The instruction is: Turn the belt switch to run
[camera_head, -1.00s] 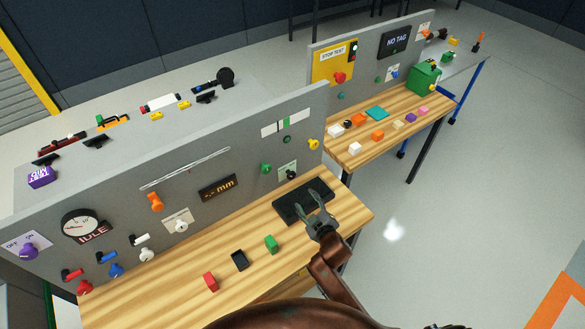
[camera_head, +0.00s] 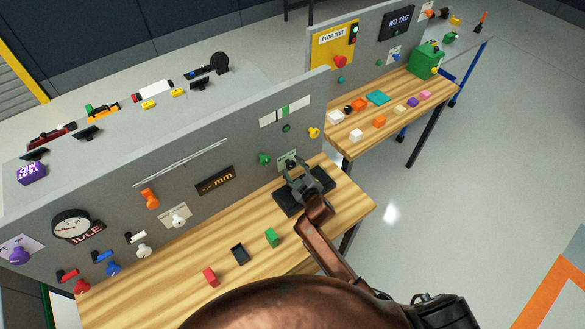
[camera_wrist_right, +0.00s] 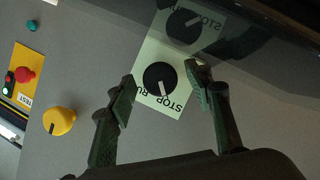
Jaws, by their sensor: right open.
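The belt switch is a black round knob (camera_wrist_right: 159,77) with a white pointer line, on a pale green label (camera_wrist_right: 178,105) reading STOP and RUN. In the wrist view it is upside down, and the pointer aims down the picture, near the lettering. My right gripper (camera_wrist_right: 162,80) is open, its fingers on either side of the knob in that view; I see no contact. In the head view the right gripper (camera_head: 297,178) is in front of the label (camera_head: 287,160) and hides most of the knob. My left gripper is not in view.
A black pad (camera_head: 288,203) lies under the gripper on the wooden bench (camera_head: 190,260). A yellow knob (camera_wrist_right: 60,121) is beside the switch, and a green knob (camera_head: 264,158) is left of it.

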